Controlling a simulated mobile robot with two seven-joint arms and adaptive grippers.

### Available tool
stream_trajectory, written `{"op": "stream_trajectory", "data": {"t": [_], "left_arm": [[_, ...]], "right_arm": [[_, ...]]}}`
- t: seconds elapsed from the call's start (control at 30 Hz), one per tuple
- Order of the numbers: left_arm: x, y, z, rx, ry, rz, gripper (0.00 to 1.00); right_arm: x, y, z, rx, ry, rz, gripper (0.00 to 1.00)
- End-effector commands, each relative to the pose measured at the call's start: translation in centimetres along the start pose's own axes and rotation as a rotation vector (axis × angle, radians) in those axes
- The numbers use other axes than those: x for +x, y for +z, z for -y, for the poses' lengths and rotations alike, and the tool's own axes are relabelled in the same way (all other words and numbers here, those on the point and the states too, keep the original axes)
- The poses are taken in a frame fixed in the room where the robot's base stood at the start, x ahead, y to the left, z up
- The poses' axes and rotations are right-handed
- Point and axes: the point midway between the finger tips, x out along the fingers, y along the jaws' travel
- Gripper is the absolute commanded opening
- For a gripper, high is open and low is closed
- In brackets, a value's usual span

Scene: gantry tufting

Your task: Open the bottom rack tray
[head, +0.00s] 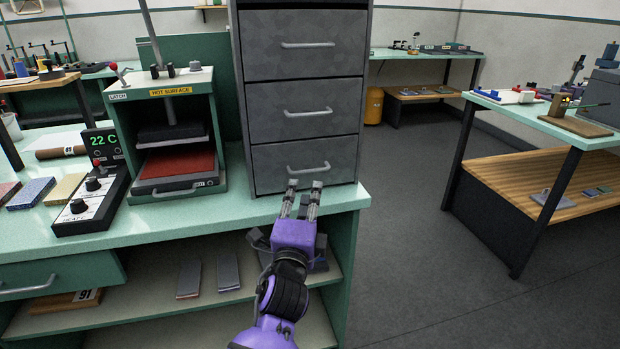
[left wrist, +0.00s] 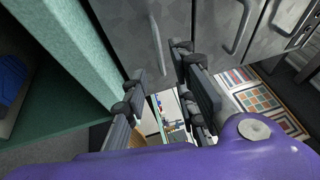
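The rack is a dark grey three-drawer cabinet (head: 305,75) standing on the green bench. Its bottom tray (head: 270,170) looks closed, flush with the trays above, and has a curved grey bar handle (head: 309,168). My purple left gripper (head: 304,188) is just in front of and below that handle. In the left wrist view its dark fingers (left wrist: 157,66) are spread apart, with the bottom handle (left wrist: 157,42) beyond and between the tips. The fingers look empty, and I cannot tell whether they touch the handle. My right gripper is in neither view.
A press marked "HOT SURFACE" (head: 172,92) stands left of the cabinet, with a control box (head: 92,203) beside it. The bench's front edge (head: 225,228) and lower shelf (head: 150,310) lie near my arm. Open floor (head: 420,260) lies to the right.

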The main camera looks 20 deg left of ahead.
Motion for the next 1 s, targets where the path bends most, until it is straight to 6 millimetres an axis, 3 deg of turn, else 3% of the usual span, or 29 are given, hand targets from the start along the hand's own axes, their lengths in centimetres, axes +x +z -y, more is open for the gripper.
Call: {"op": "stream_trajectory", "data": {"t": [0.17, 0.6, 0.97, 1.0], "left_arm": [[0.9, -0.1, 0.1, 0.052, -0.003, -0.002, 0.26], [7.1, -0.1, 0.0, 0.046, -0.001, -0.002, 0.26], [7.8, -0.1, 0.0, 0.046, -0.001, -0.002, 0.26], [7.8, -0.1, 0.0, 0.046, 0.000, -0.002, 0.22]], "right_arm": [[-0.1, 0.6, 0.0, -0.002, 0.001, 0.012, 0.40], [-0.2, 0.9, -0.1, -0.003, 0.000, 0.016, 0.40], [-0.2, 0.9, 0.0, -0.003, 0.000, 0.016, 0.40], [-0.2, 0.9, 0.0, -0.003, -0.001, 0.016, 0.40]]}}
